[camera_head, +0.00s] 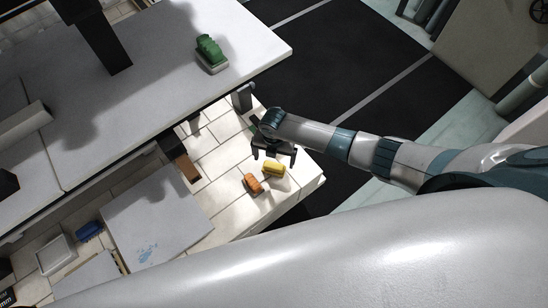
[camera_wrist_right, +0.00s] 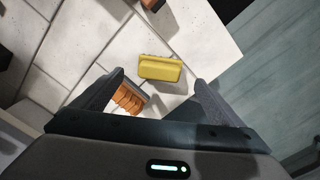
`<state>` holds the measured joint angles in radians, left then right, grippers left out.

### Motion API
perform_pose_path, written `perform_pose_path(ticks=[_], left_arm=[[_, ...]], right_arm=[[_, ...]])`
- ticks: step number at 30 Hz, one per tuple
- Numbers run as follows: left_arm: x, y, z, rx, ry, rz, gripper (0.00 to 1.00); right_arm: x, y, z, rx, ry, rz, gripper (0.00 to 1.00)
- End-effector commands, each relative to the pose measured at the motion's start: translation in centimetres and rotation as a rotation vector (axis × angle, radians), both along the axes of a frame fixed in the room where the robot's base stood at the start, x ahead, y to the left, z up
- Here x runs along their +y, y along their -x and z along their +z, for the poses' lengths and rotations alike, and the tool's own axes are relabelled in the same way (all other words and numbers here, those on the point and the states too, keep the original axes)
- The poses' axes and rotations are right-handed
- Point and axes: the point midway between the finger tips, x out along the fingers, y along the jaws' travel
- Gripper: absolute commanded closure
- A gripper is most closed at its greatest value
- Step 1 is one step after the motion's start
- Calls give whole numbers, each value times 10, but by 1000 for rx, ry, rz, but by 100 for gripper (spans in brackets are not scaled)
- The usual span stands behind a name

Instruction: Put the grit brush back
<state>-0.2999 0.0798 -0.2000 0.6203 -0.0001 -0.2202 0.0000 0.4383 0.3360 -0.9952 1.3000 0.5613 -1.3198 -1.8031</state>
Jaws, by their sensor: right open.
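Several brush-like blocks are in view; I cannot tell which one is the grit brush. A yellow one (camera_head: 273,170) and an orange one (camera_head: 252,183) lie close together on the pale tiled surface. A green one (camera_head: 210,50) with a pale base lies on the grey slab above. My right gripper (camera_head: 273,158) is open and empty, above the tiles near the yellow and orange ones. In the wrist view the yellow one (camera_wrist_right: 160,68) lies between and beyond the fingertips. The orange one (camera_wrist_right: 131,98) is partly hidden by the left finger. My left gripper is out of view.
A blue block (camera_head: 89,230) lies beside a white tray (camera_head: 56,254) at lower left. A brown block (camera_head: 187,168) stands on the tiles. The grey slab's edge (camera_head: 215,101) overhangs the tiles. Dark floor (camera_head: 345,65) lies beyond.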

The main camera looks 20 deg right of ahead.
Motion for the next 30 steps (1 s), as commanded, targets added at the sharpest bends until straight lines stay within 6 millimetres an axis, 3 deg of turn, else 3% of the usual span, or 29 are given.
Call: perform_pose_path(ticks=[12, 30], left_arm=[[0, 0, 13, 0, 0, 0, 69], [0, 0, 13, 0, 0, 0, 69]], right_arm=[[0, 0, 14, 0, 0, 0, 8], [0, 0, 18, -1, -1, -1, 8]])
